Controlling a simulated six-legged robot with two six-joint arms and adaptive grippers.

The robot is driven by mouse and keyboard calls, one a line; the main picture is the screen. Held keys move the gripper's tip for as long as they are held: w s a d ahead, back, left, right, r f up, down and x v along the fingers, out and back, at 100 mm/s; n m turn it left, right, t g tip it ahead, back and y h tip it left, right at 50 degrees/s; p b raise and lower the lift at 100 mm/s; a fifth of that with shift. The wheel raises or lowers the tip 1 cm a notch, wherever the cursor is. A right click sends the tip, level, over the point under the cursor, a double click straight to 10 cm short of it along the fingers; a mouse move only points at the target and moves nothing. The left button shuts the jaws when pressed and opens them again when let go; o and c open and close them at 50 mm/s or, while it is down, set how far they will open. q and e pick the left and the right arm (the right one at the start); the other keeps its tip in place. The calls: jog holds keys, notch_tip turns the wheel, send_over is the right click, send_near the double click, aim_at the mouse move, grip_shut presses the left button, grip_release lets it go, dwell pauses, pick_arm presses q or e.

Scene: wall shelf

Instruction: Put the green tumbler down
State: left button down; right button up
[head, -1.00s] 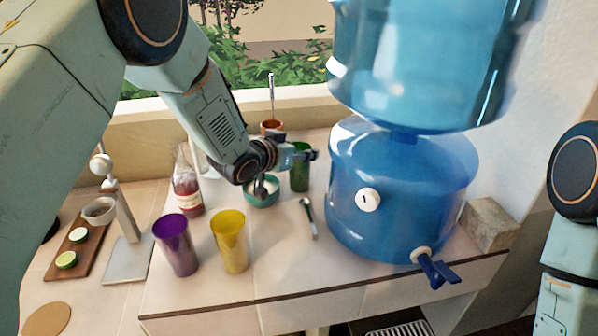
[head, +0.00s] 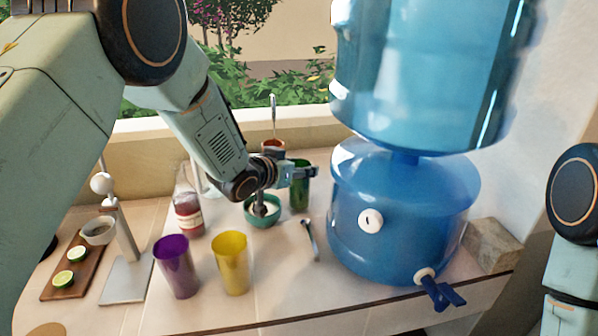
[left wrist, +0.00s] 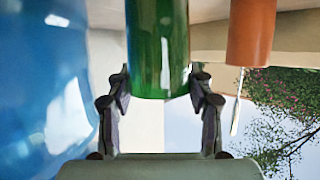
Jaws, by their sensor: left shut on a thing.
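The green tumbler (head: 299,196) is upright behind the teal bowl, left of the blue water dispenser. My left gripper (head: 302,173) is shut on its upper part, coming from the left. In the left wrist view, the picture is upside down and the tumbler (left wrist: 157,45) sits between the two dark fingers of the gripper (left wrist: 161,85). The tumbler's base looks at or close to the counter; I cannot tell whether it touches. My right gripper is out of view.
The dispenser (head: 400,225) stands close right of the tumbler. The teal bowl (head: 262,218), a spoon (head: 310,240), a yellow tumbler (head: 231,265) and a purple tumbler (head: 177,267) are in front. A terracotta cup (head: 272,146) is behind and a bottle (head: 187,210) left. The counter's front middle is clear.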

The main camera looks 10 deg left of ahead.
pick_arm(q)
jog(key=shift+w+r, duration=0.15)
jog(key=shift+r, duration=0.55)
notch_tip(320, 180, up, 8)
jog(key=shift+s, duration=0.3)
